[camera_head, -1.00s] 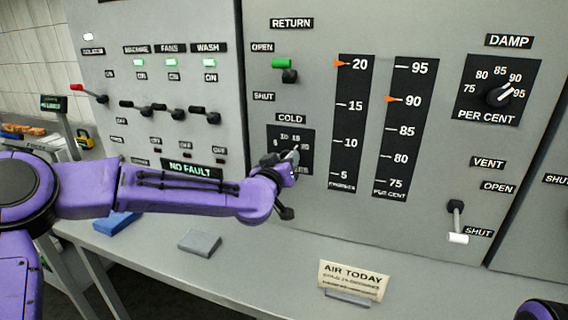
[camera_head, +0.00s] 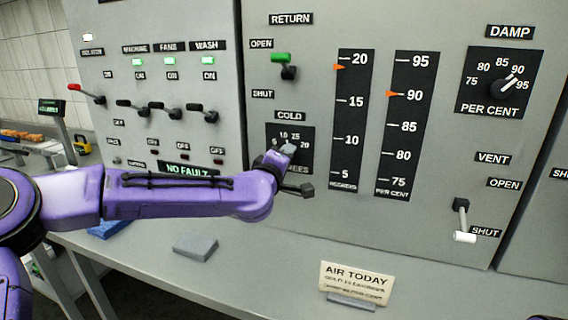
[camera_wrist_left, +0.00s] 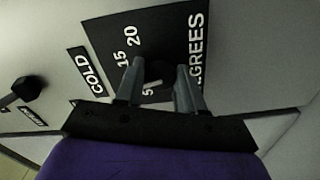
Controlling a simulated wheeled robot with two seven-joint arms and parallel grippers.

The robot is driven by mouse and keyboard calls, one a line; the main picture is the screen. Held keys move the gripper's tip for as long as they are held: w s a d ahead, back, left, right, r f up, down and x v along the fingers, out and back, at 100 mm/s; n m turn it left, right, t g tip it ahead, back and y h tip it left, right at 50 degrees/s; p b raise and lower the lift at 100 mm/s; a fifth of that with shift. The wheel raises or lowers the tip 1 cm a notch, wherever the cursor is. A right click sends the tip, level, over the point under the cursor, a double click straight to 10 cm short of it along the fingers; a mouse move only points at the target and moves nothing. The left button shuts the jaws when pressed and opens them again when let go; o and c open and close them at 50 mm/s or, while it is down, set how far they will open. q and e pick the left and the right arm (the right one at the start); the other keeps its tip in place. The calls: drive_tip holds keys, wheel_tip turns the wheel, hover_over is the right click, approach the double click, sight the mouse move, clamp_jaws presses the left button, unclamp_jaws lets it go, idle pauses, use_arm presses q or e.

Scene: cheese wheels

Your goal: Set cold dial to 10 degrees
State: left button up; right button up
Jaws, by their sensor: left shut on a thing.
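The cold dial is a black plate (camera_head: 272,132) with white numbers, below the COLD label (camera_head: 290,115). My left gripper (camera_head: 286,150) is at the dial and covers its knob in the head view. In the left wrist view, the fingers of my left gripper (camera_wrist_left: 160,88) are shut on the dark knob (camera_wrist_left: 158,70), one on each side. A white pointer mark (camera_wrist_left: 152,84) shows between the fingers, near the 5 side of the scale; its exact reading cannot be told. The 10 is hidden in the wrist view.
The left gauge's orange marker (camera_head: 340,67) is a little below 20; the other orange marker (camera_head: 391,94) is at 90. The return lever (camera_head: 284,64) is just above the dial.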

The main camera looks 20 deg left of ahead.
use_arm(q)
drive_tip(key=shift+n+b, duration=0.35)
drive_tip(key=shift+n, duration=0.45)
drive_tip(key=o, duration=1)
drive_tip(key=shift+o, duration=0.2)
drive_tip(key=shift+s, duration=0.1)
drive_tip(key=s+b, duration=0.2)
drive_tip(key=s, duration=0.8)
drive_tip(key=shift+s+a, duration=0.25)
